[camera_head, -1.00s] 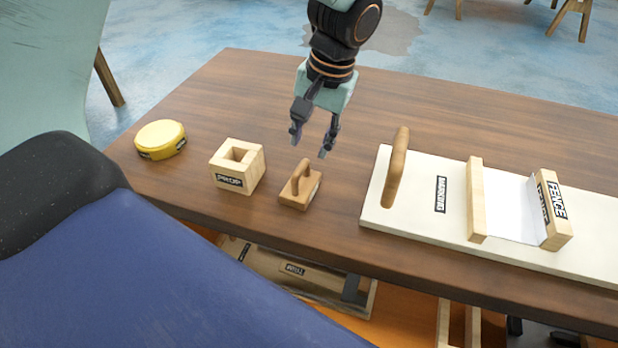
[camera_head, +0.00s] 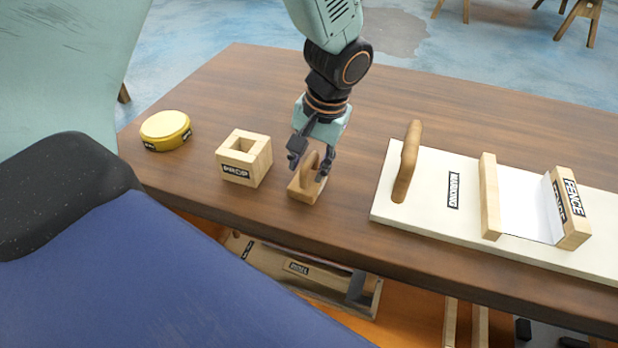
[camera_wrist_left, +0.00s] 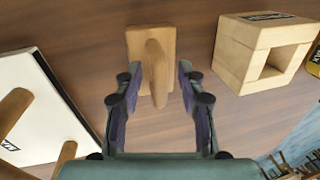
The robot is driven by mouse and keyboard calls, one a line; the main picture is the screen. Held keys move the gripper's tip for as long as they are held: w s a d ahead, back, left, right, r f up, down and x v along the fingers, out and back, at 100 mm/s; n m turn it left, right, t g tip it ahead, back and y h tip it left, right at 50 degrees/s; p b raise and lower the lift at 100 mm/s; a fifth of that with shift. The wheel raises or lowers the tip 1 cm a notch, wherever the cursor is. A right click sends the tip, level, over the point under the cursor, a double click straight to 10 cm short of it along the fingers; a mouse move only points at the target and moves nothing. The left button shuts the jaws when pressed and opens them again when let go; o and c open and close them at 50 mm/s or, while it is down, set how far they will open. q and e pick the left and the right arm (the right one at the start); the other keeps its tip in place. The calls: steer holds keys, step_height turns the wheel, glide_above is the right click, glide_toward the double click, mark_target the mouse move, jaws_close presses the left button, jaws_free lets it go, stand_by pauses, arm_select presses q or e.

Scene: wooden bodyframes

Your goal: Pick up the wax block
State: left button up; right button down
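A round yellow block (camera_head: 165,128) with a small black label, likely the wax block, lies at the left of the brown table. Its edge shows at the right of the left wrist view (camera_wrist_left: 316,58). My left gripper (camera_head: 307,167) is away from it, pointing down over a small wooden block with an upright handle (camera_head: 303,190). The gripper is open, with one finger on each side of the handle. In the left wrist view gaps show between the handle (camera_wrist_left: 156,75) and the fingers (camera_wrist_left: 158,92). My right gripper is not in view.
A hollow wooden block marked PROP (camera_head: 245,160) stands between the yellow and handled blocks. A white board (camera_head: 425,205) with a wooden handle and a FENCE block (camera_head: 570,212) lies to the right. A lower shelf holds wooden pieces. The table behind is clear.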

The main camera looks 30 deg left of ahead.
mark_target(310, 158)
arm_select(q)
steer(key=shift+w+d, duration=0.1)
steer(key=shift+c, duration=1.4)
steer(key=c, duration=0.4)
jaws_close()
step_height(310, 158, up, 10)
steer(key=p, duration=0.3)
